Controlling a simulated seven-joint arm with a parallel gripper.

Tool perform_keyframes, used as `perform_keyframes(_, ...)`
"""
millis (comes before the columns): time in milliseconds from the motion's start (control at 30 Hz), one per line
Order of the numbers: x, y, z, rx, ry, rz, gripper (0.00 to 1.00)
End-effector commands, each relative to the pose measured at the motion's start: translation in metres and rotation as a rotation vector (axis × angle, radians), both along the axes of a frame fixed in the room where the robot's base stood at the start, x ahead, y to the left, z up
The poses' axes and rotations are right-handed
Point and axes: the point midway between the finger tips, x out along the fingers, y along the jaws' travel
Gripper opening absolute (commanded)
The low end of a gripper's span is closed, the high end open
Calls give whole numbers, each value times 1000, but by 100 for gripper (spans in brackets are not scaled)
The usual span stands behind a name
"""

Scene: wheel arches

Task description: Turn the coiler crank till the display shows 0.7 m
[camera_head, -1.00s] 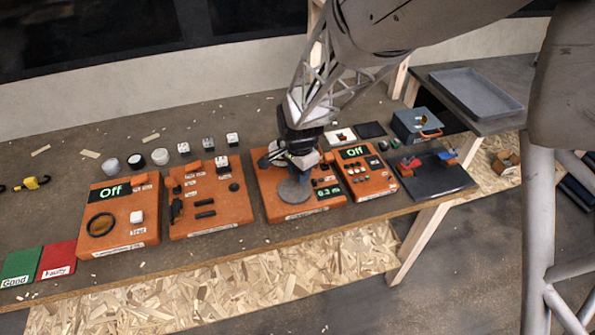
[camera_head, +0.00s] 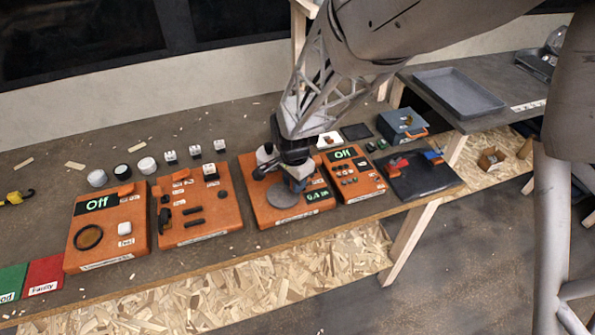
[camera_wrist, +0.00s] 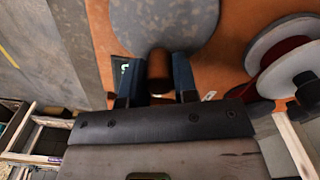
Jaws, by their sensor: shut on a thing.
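The coiler is an orange box (camera_head: 258,211) in the middle of the bench. Its small green display (camera_head: 317,195) appears to read 0.4 m. A grey disc (camera_head: 283,199) lies on the box top and also fills the upper middle of the wrist view (camera_wrist: 165,22). My gripper (camera_head: 297,183) is over the box at the disc's edge. In the wrist view its two blue fingers (camera_wrist: 159,78) are shut around a dark upright knob (camera_wrist: 160,66), which I take for the crank handle. A white spool with dark red winding (camera_wrist: 288,52) sits beside it.
Orange panels stand left (camera_head: 205,222) and right (camera_head: 350,184) of the coiler, close by. Small white and black parts stand behind the left panels. A black tray (camera_head: 425,180) and a blue-grey box (camera_head: 402,124) are farther right. Green and red mats lie at the far left.

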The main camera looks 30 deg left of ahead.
Motion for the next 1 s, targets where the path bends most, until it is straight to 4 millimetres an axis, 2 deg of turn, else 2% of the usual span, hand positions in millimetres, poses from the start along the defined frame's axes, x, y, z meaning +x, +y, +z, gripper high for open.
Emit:
perform_keyframes(467, -2, -3, 0, -1, 0, 0, 18)
perform_keyframes(1000, -17, -12, 0, 0, 0, 0, 18)
